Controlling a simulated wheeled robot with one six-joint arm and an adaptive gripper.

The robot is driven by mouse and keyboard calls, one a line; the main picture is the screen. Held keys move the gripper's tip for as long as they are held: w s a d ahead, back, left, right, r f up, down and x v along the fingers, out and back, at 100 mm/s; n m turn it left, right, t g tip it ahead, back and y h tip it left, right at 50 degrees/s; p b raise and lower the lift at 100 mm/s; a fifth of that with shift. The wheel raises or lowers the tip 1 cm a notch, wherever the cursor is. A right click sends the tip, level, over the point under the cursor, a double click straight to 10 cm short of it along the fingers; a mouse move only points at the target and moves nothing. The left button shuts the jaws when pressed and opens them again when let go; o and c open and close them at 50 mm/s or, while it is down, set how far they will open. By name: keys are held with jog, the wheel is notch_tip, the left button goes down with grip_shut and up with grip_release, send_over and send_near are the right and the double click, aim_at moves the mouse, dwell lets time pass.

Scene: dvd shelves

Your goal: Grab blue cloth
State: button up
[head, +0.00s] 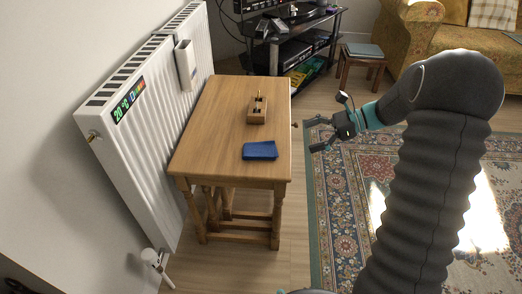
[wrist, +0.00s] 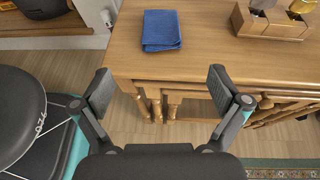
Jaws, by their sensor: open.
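The blue cloth (head: 260,150) lies folded flat on the wooden table (head: 215,120), near its front right corner in the head view. In the wrist view the cloth (wrist: 161,30) sits near the table edge, top centre. My gripper (head: 316,135) is right of the table in the head view, over the rug side, apart from the cloth. In the wrist view my gripper (wrist: 168,92) is open and empty, its two fingers spread wide, with the cloth beyond them.
A wooden holder (head: 257,110) stands on the table behind the cloth; the wrist view shows items in it. A white radiator (head: 150,100) stands along the table's left side. A black shelf unit (head: 290,45) and a small stool (head: 362,62) are behind. The rug (head: 340,215) lies right.

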aim_at(268, 147)
jog(key=b+x, duration=0.1)
jog(key=x, duration=1.2)
jog(key=shift+w+a+r, duration=0.1)
jog(key=shift+a+r, duration=0.05)
jog(key=shift+a, duration=0.15)
jog(key=c, duration=0.8)
